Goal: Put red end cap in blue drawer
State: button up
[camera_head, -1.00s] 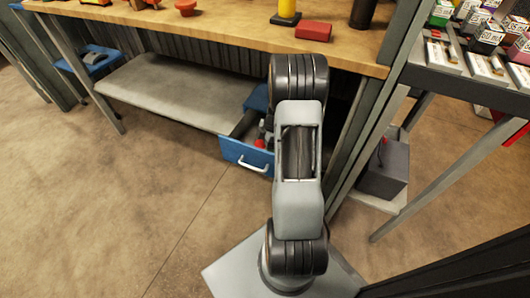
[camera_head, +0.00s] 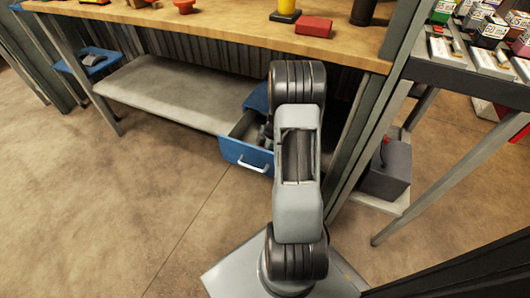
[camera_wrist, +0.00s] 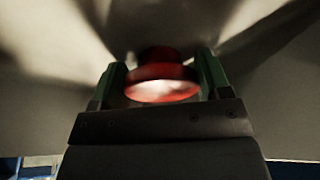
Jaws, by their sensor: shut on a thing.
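The red end cap (camera_wrist: 160,88) sits between the two green-sided fingers of my gripper (camera_wrist: 161,72) in the wrist view, and the gripper is shut on it. The blue drawer (camera_head: 236,152) stands pulled open under the workbench in the head view, with a pale handle on its front. My arm covers the drawer's right part. A dark part of my gripper (camera_head: 266,133) shows at the drawer's opening, but its fingers and the cap are hidden there. I cannot tell how deep the cap is.
A grey shelf (camera_head: 165,95) lies left of the drawer. The wooden workbench top (camera_head: 230,32) overhangs it and carries a red block (camera_head: 314,25). A metal post (camera_head: 378,110) and a dark grey box (camera_head: 386,170) stand to the right. The floor in front is clear.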

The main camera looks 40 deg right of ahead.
jog(key=shift+s+a+f, duration=0.15)
jog(key=shift+s+f, duration=0.05)
jog(key=shift+f, duration=0.4)
jog(key=o, duration=0.8)
jog(key=shift+f, duration=0.1)
jog(key=shift+o, duration=0.2)
jog(key=shift+r+p, duration=0.35)
jog(key=shift+r, duration=0.1)
jog(key=p+v, duration=0.1)
jog(key=v, duration=0.3)
jog(key=p+v, duration=0.2)
jog(key=v, duration=0.2)
jog(key=shift+w+r, duration=0.15)
jog(key=shift+w, duration=0.05)
